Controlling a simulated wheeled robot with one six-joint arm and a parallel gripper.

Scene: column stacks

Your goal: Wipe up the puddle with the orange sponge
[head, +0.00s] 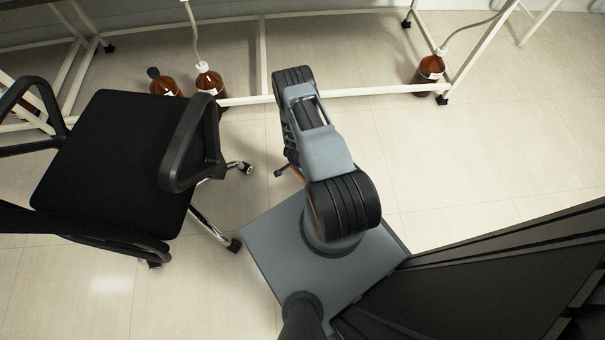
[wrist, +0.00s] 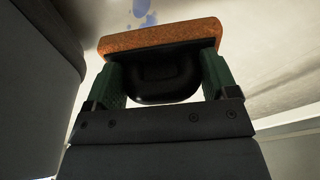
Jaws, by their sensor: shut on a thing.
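The orange sponge (wrist: 160,38) spans the upper middle of the wrist view, with a black grip (wrist: 160,85) on its near side. My gripper (wrist: 161,76) is shut on this black grip, with one green finger pad on each side. A blue puddle (wrist: 141,8) shows as a few patches on a pale surface at the top edge of the wrist view, beyond the sponge. The sponge may hide more of it. I cannot tell whether the sponge touches the surface. In the head view my arm hides the sponge, and no puddle can be made out there.
A black office chair (head: 115,160) stands left of my base. A white bench frame (head: 330,94) crosses the back, with brown bottles near it at left (head: 209,80) and right (head: 430,69). Tiled floor (head: 480,150) lies free to the right of my arm.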

